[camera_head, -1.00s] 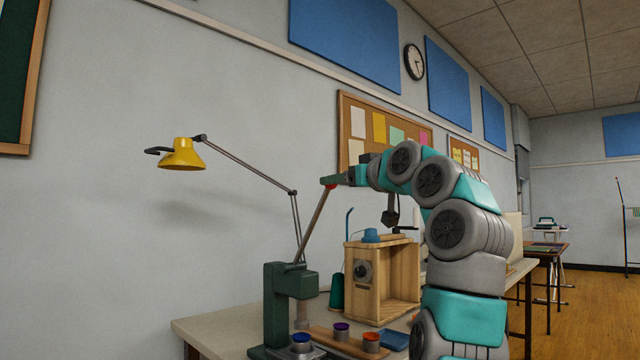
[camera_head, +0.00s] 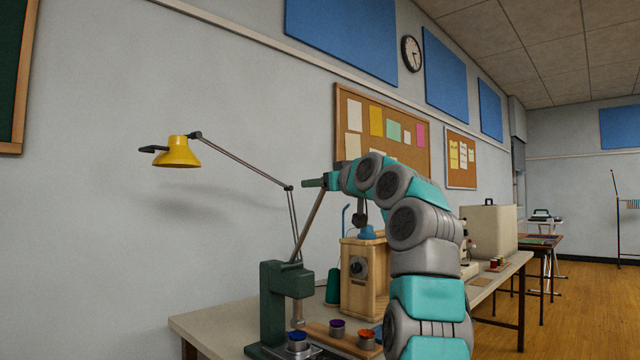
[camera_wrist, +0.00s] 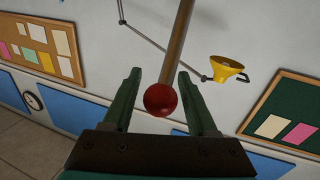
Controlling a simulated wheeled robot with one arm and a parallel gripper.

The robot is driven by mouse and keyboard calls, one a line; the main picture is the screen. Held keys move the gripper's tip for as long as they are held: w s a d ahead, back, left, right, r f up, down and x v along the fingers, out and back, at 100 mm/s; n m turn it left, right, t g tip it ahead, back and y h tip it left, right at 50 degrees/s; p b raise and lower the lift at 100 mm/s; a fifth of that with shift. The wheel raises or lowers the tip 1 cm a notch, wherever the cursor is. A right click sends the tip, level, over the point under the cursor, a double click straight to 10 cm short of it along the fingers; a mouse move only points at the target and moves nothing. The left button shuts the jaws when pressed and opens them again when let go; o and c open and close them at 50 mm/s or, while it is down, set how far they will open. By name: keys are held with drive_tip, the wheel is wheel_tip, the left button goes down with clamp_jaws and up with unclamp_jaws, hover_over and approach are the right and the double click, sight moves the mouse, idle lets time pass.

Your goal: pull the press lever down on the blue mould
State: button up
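The green press (camera_head: 274,305) stands on the near end of the table. Its long lever (camera_head: 309,225) slants up and to the right. The blue mould (camera_head: 298,341) sits on the press base, under the ram (camera_head: 297,311). My gripper (camera_head: 314,182) is at the lever's upper end. In the wrist view, the lever's red knob (camera_wrist: 160,100) lies between the two green fingers of my gripper (camera_wrist: 159,73). The fingers are open, with a narrow gap on each side of the knob. In the head view the knob is hidden.
A purple mould (camera_head: 337,324) and an orange mould (camera_head: 366,337) stand on a wooden board beside the press. A wooden box (camera_head: 355,290) and a green thread cone (camera_head: 333,288) are behind. A yellow lamp (camera_head: 178,153) reaches out left of the lever.

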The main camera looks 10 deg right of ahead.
clamp_jaws()
idle(1.1)
